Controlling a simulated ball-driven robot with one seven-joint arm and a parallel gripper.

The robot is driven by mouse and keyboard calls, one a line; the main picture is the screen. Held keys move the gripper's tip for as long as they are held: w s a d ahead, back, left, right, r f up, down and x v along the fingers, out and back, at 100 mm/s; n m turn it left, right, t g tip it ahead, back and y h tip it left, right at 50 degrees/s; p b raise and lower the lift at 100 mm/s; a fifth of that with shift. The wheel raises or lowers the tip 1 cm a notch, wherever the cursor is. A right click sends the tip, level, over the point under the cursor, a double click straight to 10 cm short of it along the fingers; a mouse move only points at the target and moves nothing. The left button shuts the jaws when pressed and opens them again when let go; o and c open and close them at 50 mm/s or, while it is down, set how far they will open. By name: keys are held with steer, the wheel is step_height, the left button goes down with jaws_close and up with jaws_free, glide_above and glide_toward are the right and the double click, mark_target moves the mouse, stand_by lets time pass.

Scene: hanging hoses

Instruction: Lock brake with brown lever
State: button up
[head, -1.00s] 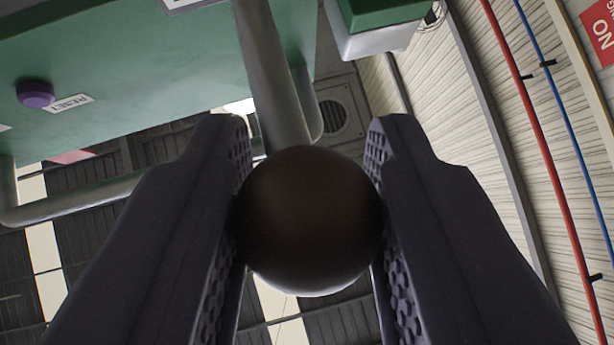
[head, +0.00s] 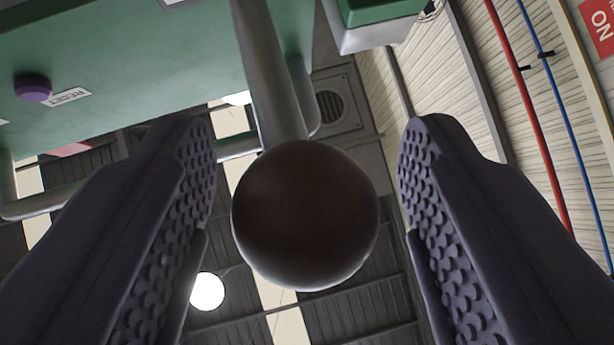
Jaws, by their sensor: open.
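The brown lever's round knob (head: 305,215) is in the middle of the head view, at the end of a grey metal rod (head: 270,75) that runs up to the top edge. My gripper (head: 308,150) is open around the knob, with one ridged finger on each side. Clear gaps show between the knob and both fingers, so neither touches it in the picture. The brake itself cannot be made out.
A green panel (head: 130,70) with a purple button (head: 33,88) and a RESET label (head: 70,97) fills the upper left. A grey pipe rail (head: 45,205) runs below it. A green and white box (head: 375,20) is at the top. Red (head: 530,105) and blue (head: 560,115) lines run along the right wall.

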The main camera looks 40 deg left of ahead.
steer(key=shift+s+d+f, duration=0.1)
steer(key=shift+s+f, duration=0.15)
steer(key=shift+f, duration=0.1)
steer(key=s+d+f, duration=0.1)
steer(key=s+d, duration=0.6)
steer(key=s, duration=0.4)
steer(key=shift+d+f+p, duration=0.15)
steer(key=shift+d+p, duration=0.15)
steer(key=shift+d, duration=0.05)
steer(key=shift+c, duration=0.2)
